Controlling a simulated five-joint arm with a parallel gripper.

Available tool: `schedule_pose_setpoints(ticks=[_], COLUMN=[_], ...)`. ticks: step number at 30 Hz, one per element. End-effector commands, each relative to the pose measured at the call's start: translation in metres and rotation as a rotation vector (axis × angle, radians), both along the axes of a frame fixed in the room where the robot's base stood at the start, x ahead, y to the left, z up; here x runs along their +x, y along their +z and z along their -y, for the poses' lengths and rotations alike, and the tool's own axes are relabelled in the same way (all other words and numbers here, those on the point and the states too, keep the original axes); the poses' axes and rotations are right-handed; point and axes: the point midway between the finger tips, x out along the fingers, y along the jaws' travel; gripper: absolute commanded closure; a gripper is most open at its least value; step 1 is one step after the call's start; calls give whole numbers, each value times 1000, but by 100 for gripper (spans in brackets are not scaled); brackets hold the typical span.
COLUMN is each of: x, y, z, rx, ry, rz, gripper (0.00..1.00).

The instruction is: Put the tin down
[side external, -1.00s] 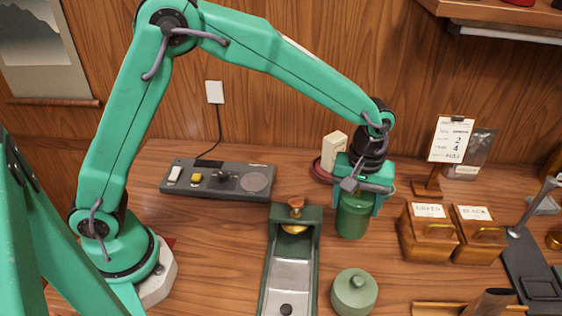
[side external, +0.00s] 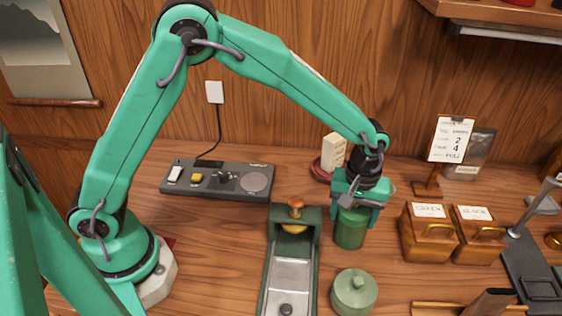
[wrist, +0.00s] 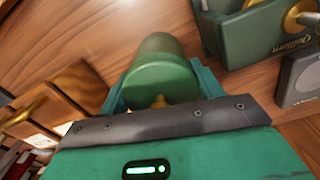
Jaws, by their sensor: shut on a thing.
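The tin (side external: 350,232) is a dark green cylinder, upright, right of the press in the side view. My gripper (side external: 357,212) is shut on its upper part from above, with a finger on either side. In the wrist view, the tin (wrist: 160,82) sits between the teal fingers, and its far end points up the picture. Its base is at or just above the wooden table (side external: 215,240); I cannot tell whether it touches. The top of the tin is partly hidden by my gripper in the side view.
The press (side external: 292,262) with its metal tray stands just left of the tin. A pale green lidded jar (side external: 354,293) stands in front. Two wooden boxes (side external: 428,235) and (side external: 479,235) stand to the right. A control panel (side external: 218,179) lies at the back left.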

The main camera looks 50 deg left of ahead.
Motion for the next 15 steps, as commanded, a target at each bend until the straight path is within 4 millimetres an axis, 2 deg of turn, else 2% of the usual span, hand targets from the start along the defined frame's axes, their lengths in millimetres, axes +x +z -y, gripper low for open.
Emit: schedule_pose_setpoints(ticks=[2,3,6,15], x=[0,0,0,0], y=[-2,-2,-2,-1], z=[0,0,0,0], rx=[1,1,1,0], ry=[0,0,0,0], rz=[-1,-1,-1,0], gripper=[58,29,13,13])
